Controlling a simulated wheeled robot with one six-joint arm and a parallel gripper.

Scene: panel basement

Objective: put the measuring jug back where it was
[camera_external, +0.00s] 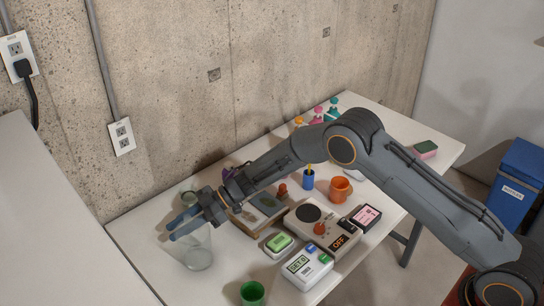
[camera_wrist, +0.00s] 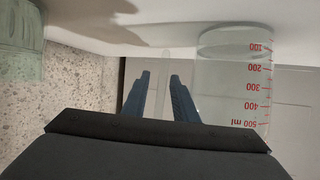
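The clear measuring jug (camera_external: 199,252) stands upright at the left front part of the table. In the wrist view the jug (camera_wrist: 232,85) is at the right, with red marks up to 500 ml; the picture is upside down. My gripper (camera_external: 180,228) is at the jug's upper part in the external view. In the wrist view my gripper's fingers (camera_wrist: 160,85) are apart, and a pale upright strip, seemingly the jug's handle (camera_wrist: 165,60), shows between them. I cannot tell whether either finger touches it.
A greenish glass vessel (camera_wrist: 22,40) shows at the wrist view's left. A green cup (camera_external: 252,293), a white device (camera_external: 307,268), a green-topped box (camera_external: 279,244) and a book (camera_external: 262,207) lie to the jug's right. An orange mug (camera_external: 340,189) stands farther back. The concrete wall (camera_external: 200,110) borders the table.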

